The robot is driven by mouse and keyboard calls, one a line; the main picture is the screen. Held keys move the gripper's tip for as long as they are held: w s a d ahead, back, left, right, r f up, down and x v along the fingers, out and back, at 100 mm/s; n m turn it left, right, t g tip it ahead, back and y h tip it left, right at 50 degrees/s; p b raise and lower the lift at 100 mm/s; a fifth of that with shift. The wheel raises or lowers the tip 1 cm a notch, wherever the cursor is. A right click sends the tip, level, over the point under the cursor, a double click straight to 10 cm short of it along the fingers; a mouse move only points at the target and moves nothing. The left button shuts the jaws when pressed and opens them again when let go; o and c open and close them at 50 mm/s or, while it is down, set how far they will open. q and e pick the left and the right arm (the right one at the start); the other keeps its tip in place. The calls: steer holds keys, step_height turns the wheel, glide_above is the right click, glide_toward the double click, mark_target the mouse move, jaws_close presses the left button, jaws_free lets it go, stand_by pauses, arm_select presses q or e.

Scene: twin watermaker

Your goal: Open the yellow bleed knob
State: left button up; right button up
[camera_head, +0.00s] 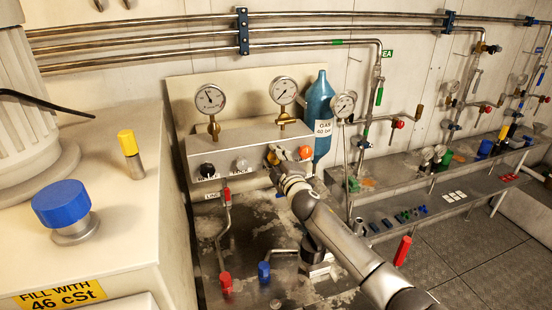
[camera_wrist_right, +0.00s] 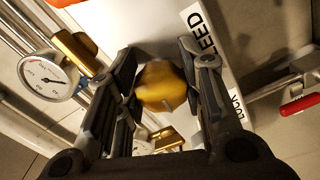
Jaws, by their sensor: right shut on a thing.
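The yellow bleed knob (camera_wrist_right: 162,85) sits between the two dark fingers of my right gripper (camera_wrist_right: 164,72) in the right wrist view. The gripper is shut on it. A label ending in "LEED" is on the panel beside the knob. In the head view my right arm comes in from the lower right, and my right gripper (camera_head: 278,160) is at the front of the grey valve panel (camera_head: 222,150). There the gripper hides most of the knob. My left gripper is not in view.
An orange knob (camera_head: 305,152) is just right of my gripper, with a white knob (camera_head: 242,164) and a black knob (camera_head: 207,170) to the left. Pressure gauges (camera_head: 210,99) stand above the panel. A blue cylinder (camera_head: 319,105) stands behind. Red-handled (camera_head: 226,282) and blue-handled (camera_head: 264,271) levers are below.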

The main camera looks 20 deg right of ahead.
steer(key=shift+n, duration=0.7)
steer(key=o, duration=1.1)
steer(key=shift+c, duration=0.2)
steer(key=s, duration=1.2)
steer(key=shift+d, duration=0.2)
